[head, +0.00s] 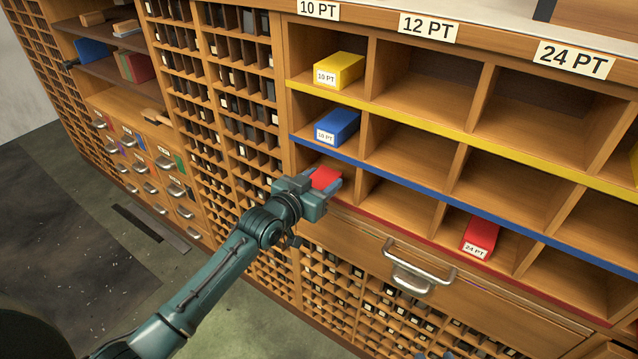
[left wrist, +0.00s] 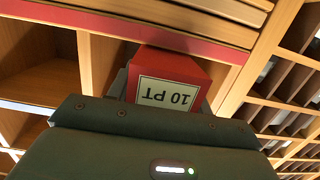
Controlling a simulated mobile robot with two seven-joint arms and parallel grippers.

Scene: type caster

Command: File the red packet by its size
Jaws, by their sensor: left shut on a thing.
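My left gripper (head: 322,194) is shut on a red packet (head: 325,177) at the mouth of the leftmost compartment in the red-edged row, under the 10 PT sign (head: 318,10). In the left wrist view the red packet (left wrist: 180,68) shows a white label reading 10 PT, upside down. The packet sits between that compartment's side walls, near the red shelf edge (left wrist: 130,25). The gripper body hides its lower part, and I cannot tell how deep it reaches or whether it rests on the floor.
A yellow packet (head: 339,70) and a blue packet (head: 337,127) stand in the compartments above. Another red packet (head: 480,238), labelled 24 PT, is in the red row's third column. The red row's second compartment (head: 398,208) is empty. A drawer handle (head: 418,268) juts out below.

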